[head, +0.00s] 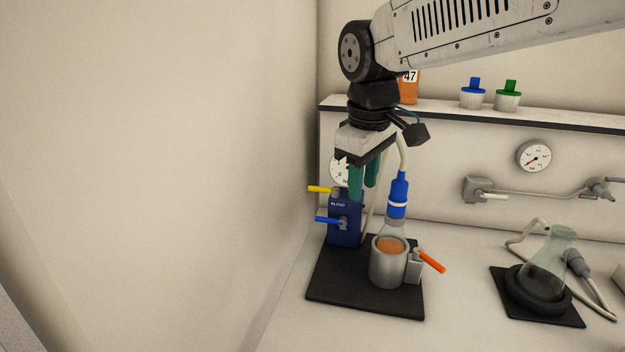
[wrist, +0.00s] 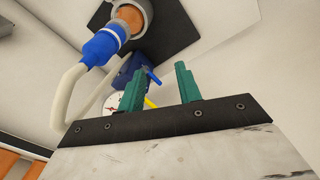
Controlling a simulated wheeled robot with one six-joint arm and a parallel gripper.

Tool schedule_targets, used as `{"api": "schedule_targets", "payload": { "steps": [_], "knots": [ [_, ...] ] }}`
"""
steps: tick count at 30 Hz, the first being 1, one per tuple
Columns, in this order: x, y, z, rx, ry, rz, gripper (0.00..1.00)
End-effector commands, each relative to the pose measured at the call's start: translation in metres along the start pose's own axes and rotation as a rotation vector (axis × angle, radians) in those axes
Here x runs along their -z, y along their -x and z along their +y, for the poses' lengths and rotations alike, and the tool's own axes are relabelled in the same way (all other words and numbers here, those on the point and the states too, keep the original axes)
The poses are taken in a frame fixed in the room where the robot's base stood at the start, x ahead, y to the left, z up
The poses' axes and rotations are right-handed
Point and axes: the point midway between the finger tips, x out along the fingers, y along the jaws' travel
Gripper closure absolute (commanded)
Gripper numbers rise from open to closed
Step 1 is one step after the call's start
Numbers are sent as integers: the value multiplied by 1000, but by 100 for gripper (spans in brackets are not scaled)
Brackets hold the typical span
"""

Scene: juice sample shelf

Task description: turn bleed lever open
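A dark blue box (head: 345,228) with a white label that seems to read "BLEED" stands at the back left of a black base plate (head: 330,285). A yellow lever (head: 319,189) points left from its top, and a blue lever (head: 327,220) points left lower down. In the wrist view the blue lever (wrist: 153,77) and the yellow lever (wrist: 150,103) show between the fingers, beyond them. My gripper (head: 363,181) has green fingers pointing down, close above the box in the picture. In the wrist view the gripper (wrist: 159,82) is open and empty.
A metal cup (head: 388,266) with orange liquid, a blue-capped flask neck (head: 399,195) with a hose, and a red-orange lever (head: 431,260) stand right of the box. A gauge (wrist: 115,104) is behind the fingers. The left wall (head: 200,180) is close.

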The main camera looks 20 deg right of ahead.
Motion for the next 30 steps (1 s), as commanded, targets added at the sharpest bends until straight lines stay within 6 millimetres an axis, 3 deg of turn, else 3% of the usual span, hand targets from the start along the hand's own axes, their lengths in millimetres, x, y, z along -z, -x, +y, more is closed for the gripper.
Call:
{"api": "schedule_targets", "payload": {
  "steps": [1,6,12,19,30],
  "knots": [
    [25,-2,10,-5,63,-5,66],
    [94,-10,35,-28,265,-9,66],
    [146,-22,50,-46,418,-12,66],
    [161,-35,54,-51,465,-14,66],
    [160,-90,56,-51,464,-15,66]
  ]
}}
